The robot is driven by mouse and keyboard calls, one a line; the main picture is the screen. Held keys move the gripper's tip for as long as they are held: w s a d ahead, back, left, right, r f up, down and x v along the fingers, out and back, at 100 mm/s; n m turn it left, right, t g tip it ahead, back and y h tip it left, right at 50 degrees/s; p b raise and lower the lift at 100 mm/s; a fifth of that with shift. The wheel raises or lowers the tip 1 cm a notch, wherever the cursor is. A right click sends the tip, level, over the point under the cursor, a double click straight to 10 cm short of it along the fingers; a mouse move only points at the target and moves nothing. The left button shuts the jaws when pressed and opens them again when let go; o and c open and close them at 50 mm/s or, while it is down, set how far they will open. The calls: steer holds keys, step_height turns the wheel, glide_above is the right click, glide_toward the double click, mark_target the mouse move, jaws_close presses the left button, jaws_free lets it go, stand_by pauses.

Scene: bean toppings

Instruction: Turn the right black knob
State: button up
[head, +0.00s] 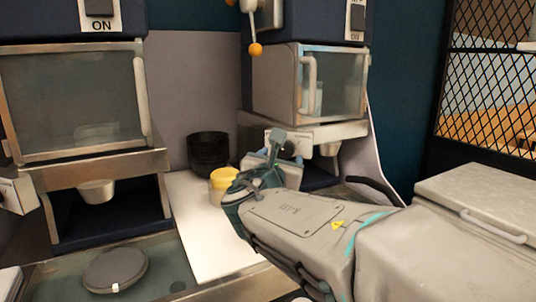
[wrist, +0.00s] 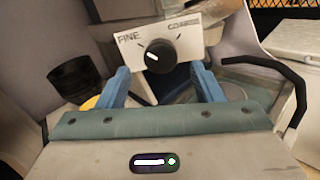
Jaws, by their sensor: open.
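The black knob (wrist: 160,56) has a white mark and sits on a pale panel (wrist: 190,37) lettered FINE and COARSE in the wrist view. The panel is on the front of the right machine (head: 308,85); in the head view the knob (head: 290,148) is partly hidden behind my gripper. My gripper (wrist: 160,85) is open, with one blue finger to the left and one to the right below the knob. The knob shows between and beyond the fingertips. Whether a finger touches it cannot be told.
A black cup stack (head: 208,154) and a yellow cup (head: 223,180) stand left of my gripper. A second machine (head: 75,100) is at the left. A black curved handle (wrist: 285,85) is right of my gripper. The white counter (head: 205,235) is clear in front.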

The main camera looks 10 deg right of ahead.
mark_target(284, 152)
steer(key=shift+x, duration=1.8)
steer(key=c, duration=1)
steer(key=shift+o, duration=0.2)
steer(key=shift+f, duration=0.1)
